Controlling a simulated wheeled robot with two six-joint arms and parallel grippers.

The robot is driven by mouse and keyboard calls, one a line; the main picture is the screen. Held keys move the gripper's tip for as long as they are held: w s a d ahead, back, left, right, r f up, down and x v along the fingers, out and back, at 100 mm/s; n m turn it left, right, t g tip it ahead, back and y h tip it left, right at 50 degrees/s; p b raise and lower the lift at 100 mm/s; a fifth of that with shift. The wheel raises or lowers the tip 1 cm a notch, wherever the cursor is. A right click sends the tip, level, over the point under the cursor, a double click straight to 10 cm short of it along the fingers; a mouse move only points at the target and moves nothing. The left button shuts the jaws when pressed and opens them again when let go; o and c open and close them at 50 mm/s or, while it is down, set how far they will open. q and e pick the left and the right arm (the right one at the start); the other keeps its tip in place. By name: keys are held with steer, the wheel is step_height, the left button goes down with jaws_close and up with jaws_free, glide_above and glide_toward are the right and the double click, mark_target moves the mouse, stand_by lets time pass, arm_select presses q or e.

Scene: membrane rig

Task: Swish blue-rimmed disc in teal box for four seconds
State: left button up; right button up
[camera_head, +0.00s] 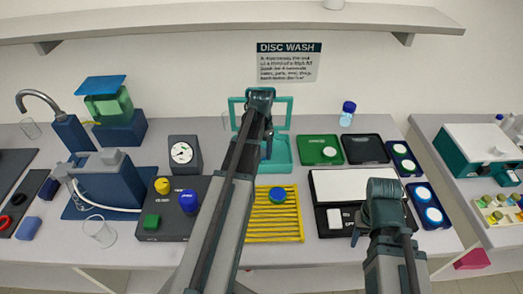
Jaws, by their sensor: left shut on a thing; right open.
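The teal box (284,152) stands open at the back middle of the bench, its lid (283,108) raised behind it. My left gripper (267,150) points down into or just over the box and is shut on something. My arm and the gripper hide what it holds, so I cannot make out a blue-rimmed disc there. White discs with blue surrounds (422,193) lie in dark blue holders at the right. My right gripper (360,236) is open, low over the front right of the bench near a black-and-white device; its fingertips are hardly visible.
A green tray (319,143) and a black tray (365,150) lie right of the box. A dark knobbed unit (172,232) and a dial (184,154) stand left; a blue-capped bottle (348,112) stands behind.

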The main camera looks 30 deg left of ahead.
mark_target(262, 153)
arm_select(q)
step_height(262, 153, up, 8)
steer(key=p, duration=0.8)
steer(key=shift+r, duration=0.25)
arm_select(e)
step_height(262, 153, up, 8)
steer(key=shift+r, duration=0.25)
